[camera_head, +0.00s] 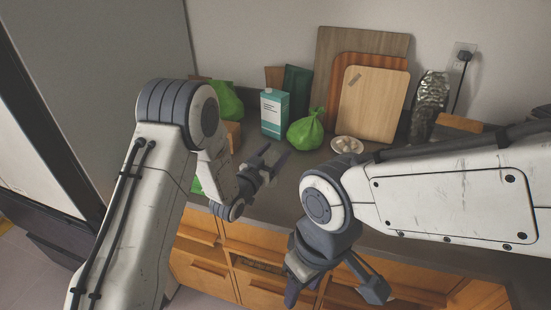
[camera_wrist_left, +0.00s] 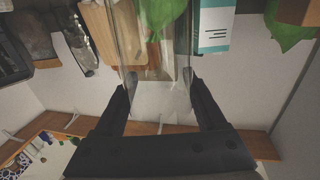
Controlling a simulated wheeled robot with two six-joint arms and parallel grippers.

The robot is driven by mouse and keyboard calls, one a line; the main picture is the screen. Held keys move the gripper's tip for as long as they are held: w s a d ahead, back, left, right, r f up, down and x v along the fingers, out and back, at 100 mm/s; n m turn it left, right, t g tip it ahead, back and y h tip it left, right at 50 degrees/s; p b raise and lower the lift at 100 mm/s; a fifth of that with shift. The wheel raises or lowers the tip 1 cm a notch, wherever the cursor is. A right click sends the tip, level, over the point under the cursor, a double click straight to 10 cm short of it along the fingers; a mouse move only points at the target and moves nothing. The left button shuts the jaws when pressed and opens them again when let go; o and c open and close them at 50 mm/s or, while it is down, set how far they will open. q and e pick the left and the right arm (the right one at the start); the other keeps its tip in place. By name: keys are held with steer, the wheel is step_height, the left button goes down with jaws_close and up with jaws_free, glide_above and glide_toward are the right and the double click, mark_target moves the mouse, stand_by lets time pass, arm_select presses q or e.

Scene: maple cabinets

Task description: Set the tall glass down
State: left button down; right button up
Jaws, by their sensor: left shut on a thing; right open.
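The tall glass (camera_wrist_left: 158,105) is clear and see-through. In the left wrist view it stands between the two dark fingers of my left gripper (camera_wrist_left: 160,90), which is shut on it. In the head view my left gripper (camera_head: 268,164) is over the dark counter (camera_head: 308,163), in front of the green bag and the carton; the glass is too faint to make out there. Whether the glass touches the counter cannot be told. My right gripper (camera_head: 335,288) is open and empty, low in front of the wooden drawers.
A teal and white carton (camera_head: 274,115), a green bag (camera_head: 306,131), a small plate (camera_head: 346,146) and cutting boards (camera_head: 372,103) stand along the wall. Wooden drawers (camera_head: 262,280) lie below the counter edge.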

arm_select(q)
step_height(320, 180, down, 3)
steer(key=shift+r+p, duration=0.1)
steer(key=shift+p, duration=0.2)
